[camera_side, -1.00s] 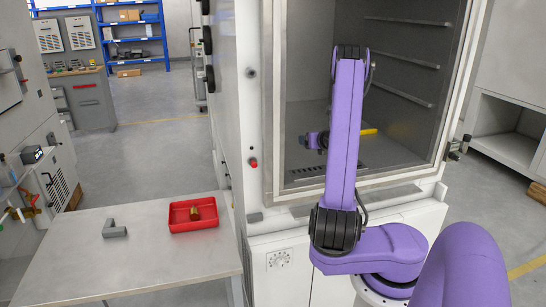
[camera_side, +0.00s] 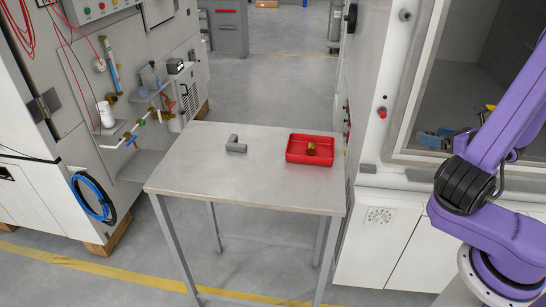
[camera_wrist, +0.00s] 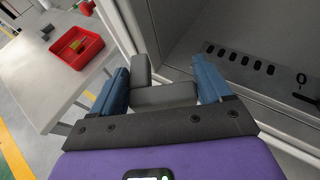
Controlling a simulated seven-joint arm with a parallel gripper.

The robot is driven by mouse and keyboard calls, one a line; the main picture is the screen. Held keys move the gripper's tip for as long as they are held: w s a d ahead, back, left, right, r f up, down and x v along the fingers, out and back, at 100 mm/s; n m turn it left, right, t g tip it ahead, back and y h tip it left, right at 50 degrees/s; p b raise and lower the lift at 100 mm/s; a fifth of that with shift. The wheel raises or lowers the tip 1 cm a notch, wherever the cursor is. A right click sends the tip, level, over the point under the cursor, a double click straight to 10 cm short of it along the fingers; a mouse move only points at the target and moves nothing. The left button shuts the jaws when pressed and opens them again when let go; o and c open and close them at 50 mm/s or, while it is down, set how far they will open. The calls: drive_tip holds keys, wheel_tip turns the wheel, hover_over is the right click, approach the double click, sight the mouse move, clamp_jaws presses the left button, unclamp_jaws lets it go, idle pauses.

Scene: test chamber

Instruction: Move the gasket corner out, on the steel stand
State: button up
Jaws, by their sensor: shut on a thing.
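My gripper (camera_wrist: 162,78) is shut on a grey L-shaped gasket corner (camera_wrist: 166,97), held between the two blue fingers in the wrist view. In the side view my gripper (camera_side: 428,137) is low in the chamber opening, partly behind its frame and my arm. The held piece cannot be made out there. The steel stand (camera_side: 245,182) is a bare-topped metal table to the left of the chamber.
The chamber's front frame (camera_side: 408,105) stands between my gripper and the stand. A yellow item (camera_side: 490,107) shows inside the chamber, partly behind my arm. The stand's front and left areas are clear. A cabinet with valves and hoses (camera_side: 135,130) stands beyond the stand's left side.

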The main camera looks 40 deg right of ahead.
drive_tip(key=w+a+r+n+g+y, duration=0.15)
drive_tip(key=a+n+y, duration=0.25)
drive_tip(key=a, duration=0.7)
drive_tip(key=w+a+n+g+y, duration=0.1)
drive_tip(key=w+a+n+y, duration=0.25)
drive_tip(key=a, duration=0.85)
drive_tip(key=w+a+r+n+g+y, duration=0.1)
drive_tip(key=a+n+y, duration=0.25)
drive_tip(key=a, duration=0.75)
hover_over(294, 186)
drive_tip(key=f, duration=0.9)
drive_tip(key=shift+s+d+f, duration=0.1)
drive_tip(key=shift+s+f, duration=0.1)
drive_tip(key=shift+s, duration=0.05)
drive_tip(key=shift+w+f+g, duration=0.15)
drive_tip(key=shift+f, duration=0.45)
drive_tip(key=shift+w+f+g, duration=0.1)
drive_tip(key=shift+w+f, duration=0.05)
drive_tip(key=shift+f, duration=1.1)
drive_tip(key=shift+f, duration=0.15)
drive_tip(key=o, duration=1)
